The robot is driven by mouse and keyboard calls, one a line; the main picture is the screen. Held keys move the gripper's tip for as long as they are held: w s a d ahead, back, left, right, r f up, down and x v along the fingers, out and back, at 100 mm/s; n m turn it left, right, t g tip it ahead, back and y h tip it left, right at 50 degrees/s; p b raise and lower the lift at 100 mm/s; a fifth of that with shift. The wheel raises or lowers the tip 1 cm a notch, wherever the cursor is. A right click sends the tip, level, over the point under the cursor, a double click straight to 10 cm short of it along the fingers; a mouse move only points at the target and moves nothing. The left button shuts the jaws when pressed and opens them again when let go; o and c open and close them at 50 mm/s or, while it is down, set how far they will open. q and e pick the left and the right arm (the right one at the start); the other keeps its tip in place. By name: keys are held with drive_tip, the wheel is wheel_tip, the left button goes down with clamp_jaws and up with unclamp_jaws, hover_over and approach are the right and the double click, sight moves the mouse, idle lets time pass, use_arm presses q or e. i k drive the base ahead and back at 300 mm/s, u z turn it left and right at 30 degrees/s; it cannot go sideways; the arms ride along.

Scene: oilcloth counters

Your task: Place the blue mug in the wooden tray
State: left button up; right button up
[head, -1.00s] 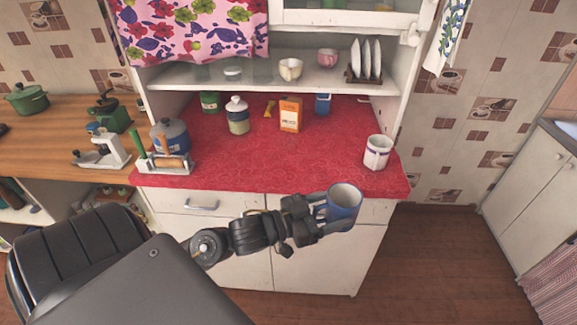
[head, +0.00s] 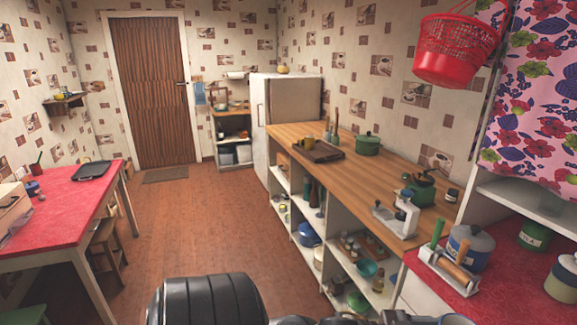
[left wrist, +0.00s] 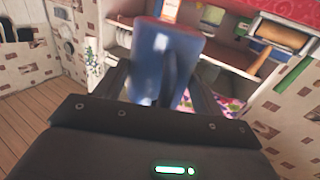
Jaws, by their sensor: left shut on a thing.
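The blue mug (left wrist: 150,62) is held between the fingers of my left gripper (left wrist: 158,82) in the left wrist view. In the head view only a sliver of the mug (head: 456,320) shows at the bottom edge, beside the tip of my left gripper (head: 402,318). A brown wooden tray (head: 326,154) lies on the wooden counter, toward its far end near the fridge. The mug is well apart from it. My right gripper is in neither view.
A green pot (head: 368,145) stands just right of the tray on the wooden counter (head: 345,185). A grinder and a white scale-like device (head: 398,217) are nearer. A red table (head: 70,200) with a dark tray stands at left. The floor (head: 195,225) between is open.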

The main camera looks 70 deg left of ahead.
sight(316, 156)
drive_tip(key=u, duration=2.6)
drive_tip(key=i, duration=3.55)
drive_tip(key=z, duration=2.7)
